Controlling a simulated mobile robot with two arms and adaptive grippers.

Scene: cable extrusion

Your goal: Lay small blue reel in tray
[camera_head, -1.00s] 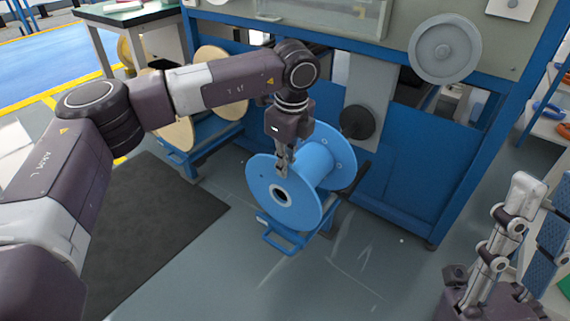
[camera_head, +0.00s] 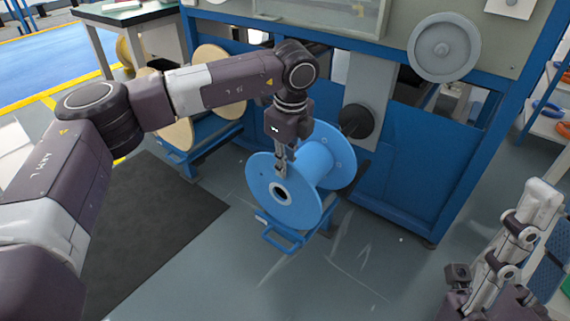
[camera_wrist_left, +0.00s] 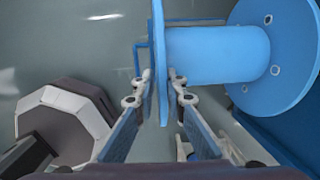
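The small blue reel (camera_head: 297,210) is at the middle in the head view, its axle lying roughly level. Its near flange faces me with a dark centre hole. It also shows in the left wrist view (camera_wrist_left: 215,52). My left gripper (camera_head: 281,172) points down at the top of the near flange. In the left wrist view my left gripper (camera_wrist_left: 161,78) has one finger on each side of that flange, both tips against it. A low blue tray-like frame (camera_head: 277,242) is under the reel; their contact is hidden. Part of my right gripper (camera_head: 510,245) shows at the lower right, its opening unclear.
A blue machine frame (camera_head: 430,165) stands close behind the reel, with a grey disc (camera_head: 445,47) on its panel. Wooden-flanged reels (camera_head: 212,90) sit behind my left arm. A dark mat (camera_head: 150,240) lies on the left. The floor in front is clear.

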